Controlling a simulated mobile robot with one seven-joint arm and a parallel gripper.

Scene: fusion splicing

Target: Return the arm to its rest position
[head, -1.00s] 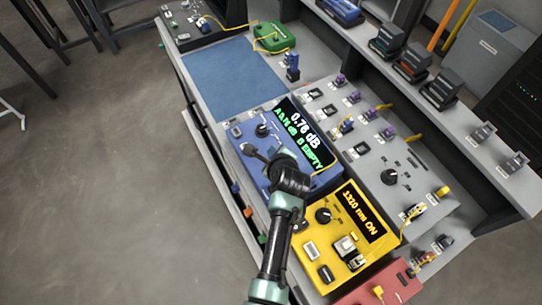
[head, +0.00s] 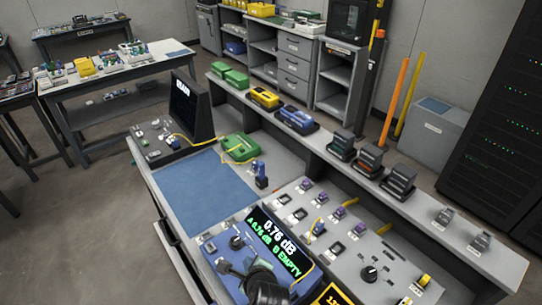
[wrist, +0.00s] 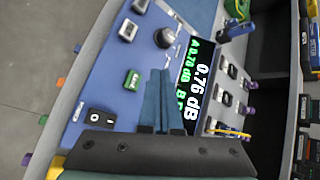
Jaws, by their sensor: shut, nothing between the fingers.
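My gripper (wrist: 158,98) is shut, its two dark blue fingers side by side with nothing between them. It is over the blue meter (wrist: 112,62), and I cannot tell the exact height. The meter's screen (wrist: 200,75) reads 0.76 dB. In the head view my gripper (head: 226,268) is low in the picture, over the blue meter (head: 209,246), near its black knob (head: 236,242). Most of my arm is below the picture's edge there.
A blue mat (head: 195,185) lies clear behind the meter. A grey panel (head: 345,262) with purple connectors stands to the right. A green box (head: 238,147) with a yellow cable and a raised shelf (head: 330,165) with several devices are behind. Open floor lies left.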

